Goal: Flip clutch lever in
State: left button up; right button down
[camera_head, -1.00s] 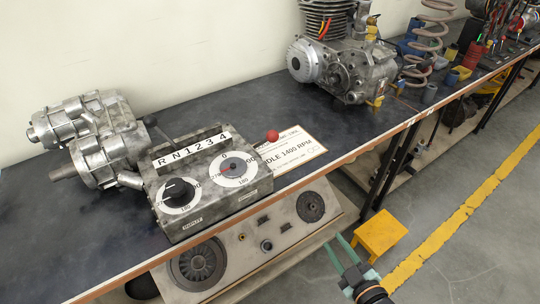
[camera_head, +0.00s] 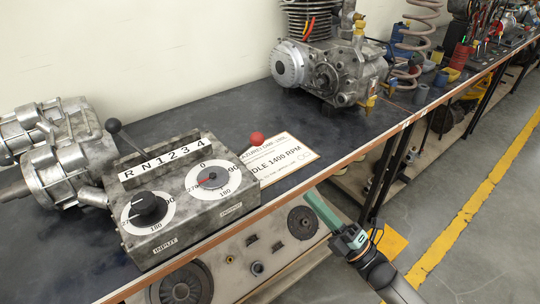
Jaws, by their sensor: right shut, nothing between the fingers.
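A grey metal gearbox control box (camera_head: 185,217) stands on the bench, with a white strip reading R N 1 2 3 4 and two round dials. A lever with a red knob (camera_head: 257,138) sticks out at its right rear. A second lever with a black knob (camera_head: 113,126) rises at its left rear. No label shows which lever is the clutch. My right gripper (camera_head: 312,199) has green fingers, which are shut and empty. It is in front of the bench's front edge, to the right of and below the red knob, apart from it. My left gripper is out of view.
A white card reading IDLE 1400 RPM (camera_head: 285,160) lies right of the box. A metal gearbox (camera_head: 62,150) stands on the left, an engine (camera_head: 330,72) behind right. The wooden bench edge (camera_head: 335,170) runs between my right gripper and the box. A panel with speakers is below.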

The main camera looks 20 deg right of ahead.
pick_arm(q)
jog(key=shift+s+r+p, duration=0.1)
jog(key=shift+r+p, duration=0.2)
jog(key=shift+p, duration=0.25)
pick_arm(e)
jog(key=x, duration=1.4)
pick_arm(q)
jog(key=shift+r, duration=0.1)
pick_arm(e)
jog(key=shift+r, duration=0.1)
